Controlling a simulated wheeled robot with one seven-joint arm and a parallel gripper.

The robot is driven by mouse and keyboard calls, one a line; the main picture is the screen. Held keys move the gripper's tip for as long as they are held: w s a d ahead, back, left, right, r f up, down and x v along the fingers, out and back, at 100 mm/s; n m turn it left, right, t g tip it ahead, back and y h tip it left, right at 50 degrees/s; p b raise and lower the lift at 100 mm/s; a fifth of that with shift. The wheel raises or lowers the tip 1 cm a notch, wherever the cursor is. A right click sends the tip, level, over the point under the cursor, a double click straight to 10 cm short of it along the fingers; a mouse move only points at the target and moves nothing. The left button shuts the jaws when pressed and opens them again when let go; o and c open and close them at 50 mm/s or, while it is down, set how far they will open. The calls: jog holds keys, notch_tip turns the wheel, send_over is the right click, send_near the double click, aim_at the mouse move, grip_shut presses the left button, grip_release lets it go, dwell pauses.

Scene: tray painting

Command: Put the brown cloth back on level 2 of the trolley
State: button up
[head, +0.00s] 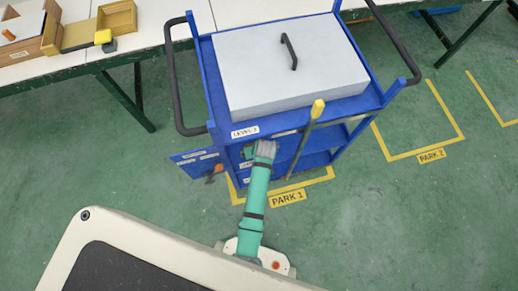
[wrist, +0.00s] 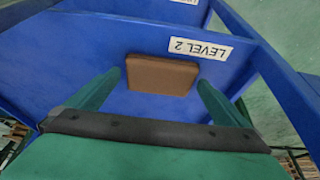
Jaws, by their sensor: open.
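The brown cloth (wrist: 162,75), a flat folded block, lies on the blue surface beside the upside-down LEVEL 2 label (wrist: 201,47) in the wrist view. My gripper (wrist: 158,80) is open, with one green finger towards each side of the cloth. I cannot tell whether the fingers touch it. In the head view my gripper (head: 264,150) reaches into the front of the blue trolley (head: 222,122), below its top level. The cloth cannot be made out in the head view.
A grey lidded box (head: 270,85) covers most of the trolley top. A labelled blue door (head: 195,168) stands open left of my arm. A yellow-topped pole (head: 305,140) stands close to its right. The PARK 2 bay (head: 420,120) is empty.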

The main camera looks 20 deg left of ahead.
jog(key=v, duration=1.2)
jog(key=s+d+r+m+t+h, duration=0.1)
jog(key=s+m+t, duration=0.2)
jog(key=s, duration=0.3)
jog(key=s+d+r+m+t, duration=0.2)
jog(key=s+t, duration=0.1)
jog(key=s, duration=0.3)
jog(key=s+d+r+t, duration=0.2)
jog(key=s+d+r, duration=0.1)
jog(key=r, duration=0.3)
jog(key=s+d+r+m+t+h, duration=0.1)
jog(key=s+d+r, duration=0.2)
jog(key=s+r, duration=0.2)
jog(key=s+d+r+t, duration=0.2)
jog(key=s+d+r, duration=0.1)
jog(key=r, duration=0.4)
jog(key=shift+s+r+m+t+h, duration=0.3)
jog(key=shift+s+m, duration=0.1)
jog(key=shift+s, duration=0.15)
jog(key=shift+w, duration=0.1)
